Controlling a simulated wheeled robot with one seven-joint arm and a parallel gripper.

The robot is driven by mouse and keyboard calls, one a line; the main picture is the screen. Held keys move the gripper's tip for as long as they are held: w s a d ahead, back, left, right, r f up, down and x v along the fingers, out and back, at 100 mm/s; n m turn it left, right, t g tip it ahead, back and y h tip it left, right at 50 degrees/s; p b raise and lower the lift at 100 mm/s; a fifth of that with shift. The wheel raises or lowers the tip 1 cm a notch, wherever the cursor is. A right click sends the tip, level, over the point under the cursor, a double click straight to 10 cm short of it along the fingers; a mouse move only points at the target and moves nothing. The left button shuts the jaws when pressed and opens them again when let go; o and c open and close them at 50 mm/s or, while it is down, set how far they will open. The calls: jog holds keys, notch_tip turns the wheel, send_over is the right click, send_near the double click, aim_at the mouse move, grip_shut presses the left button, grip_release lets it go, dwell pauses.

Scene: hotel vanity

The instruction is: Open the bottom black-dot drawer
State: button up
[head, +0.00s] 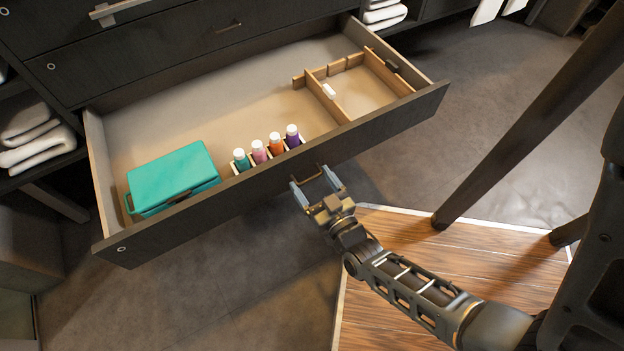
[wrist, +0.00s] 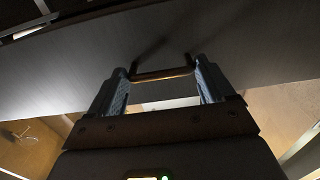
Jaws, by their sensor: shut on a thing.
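The bottom drawer (head: 290,183) is pulled far out in the head view, with its inside showing. A small round mark, a light ring with a dark centre, sits at the left end of its dark front. My gripper (head: 317,180) is at the front's thin brass handle (head: 312,174), with one finger at each end of it. The wrist view shows the handle (wrist: 162,75) between my fingers (wrist: 161,80). My gripper is shut on the handle across its length.
Inside the drawer are a teal box (head: 174,177), several capped bottles (head: 275,143) and a wooden divider tray (head: 375,80). A shut drawer (head: 200,38) is above. Folded towels (head: 35,135) lie on shelves at left. A dark slanted post (head: 540,110) stands at right.

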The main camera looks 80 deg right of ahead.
jog(key=shift+s+d, duration=0.15)
jog(key=shift+s, duration=0.05)
jog(key=o, duration=1.1)
jog(key=shift+o, duration=1.2)
jog(key=shift+w, duration=0.1)
jog(key=v, duration=0.8)
jog(key=shift+p, duration=0.4)
